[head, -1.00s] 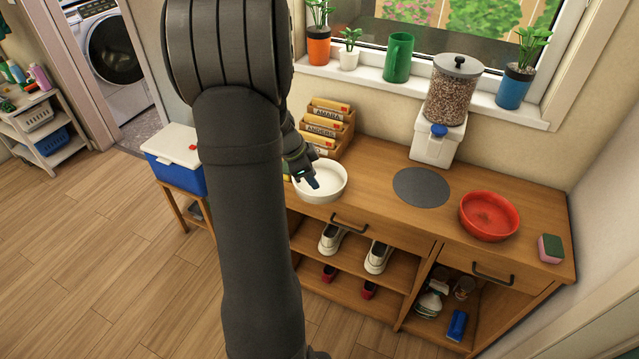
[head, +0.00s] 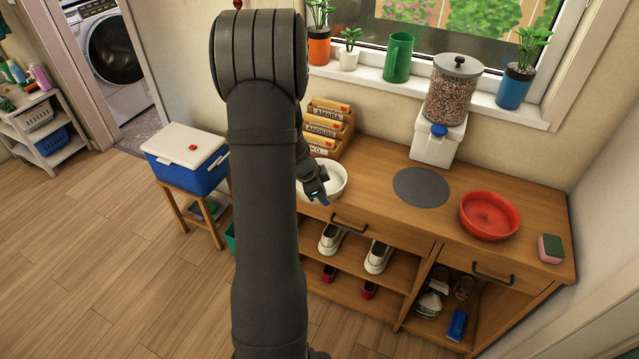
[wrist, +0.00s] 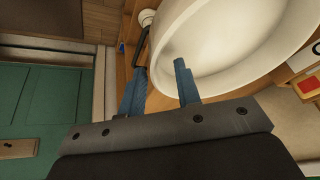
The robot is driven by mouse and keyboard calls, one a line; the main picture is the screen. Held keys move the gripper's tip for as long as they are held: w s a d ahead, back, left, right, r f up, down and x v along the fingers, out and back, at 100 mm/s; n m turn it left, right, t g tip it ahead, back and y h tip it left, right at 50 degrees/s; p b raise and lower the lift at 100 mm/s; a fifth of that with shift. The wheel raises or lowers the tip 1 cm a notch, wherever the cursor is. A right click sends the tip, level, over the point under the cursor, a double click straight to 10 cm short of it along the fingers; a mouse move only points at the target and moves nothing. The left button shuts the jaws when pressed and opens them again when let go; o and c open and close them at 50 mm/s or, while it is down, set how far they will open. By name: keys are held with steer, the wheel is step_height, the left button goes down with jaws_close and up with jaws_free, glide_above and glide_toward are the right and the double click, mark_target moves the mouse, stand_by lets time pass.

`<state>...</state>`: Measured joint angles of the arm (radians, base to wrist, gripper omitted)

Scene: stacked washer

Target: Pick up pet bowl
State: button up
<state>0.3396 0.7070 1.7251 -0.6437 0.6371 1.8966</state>
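A white bowl (head: 337,178) stands on the left part of the wooden cabinet top, partly hidden by my arm in the head view. It also shows large in the wrist view (wrist: 235,45). A red bowl (head: 489,216) sits at the right of the cabinet top. Which one is the pet bowl is not marked. My gripper (head: 323,199) is at the front side of the white bowl. In the wrist view its two blue fingers (wrist: 159,68) are spread apart; one overlaps the bowl, the other is outside its edge. Contact cannot be told.
A grey round mat (head: 421,187) lies between the bowls. Behind it stands a food dispenser (head: 438,137). A letter rack (head: 331,123) is behind the white bowl, a sponge (head: 551,248) at the right end. A blue cooler (head: 187,172) stands left of the cabinet.

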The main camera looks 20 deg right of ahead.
steer(key=shift+c, duration=0.2)
jaws_close()
steer(key=shift+r, duration=0.1)
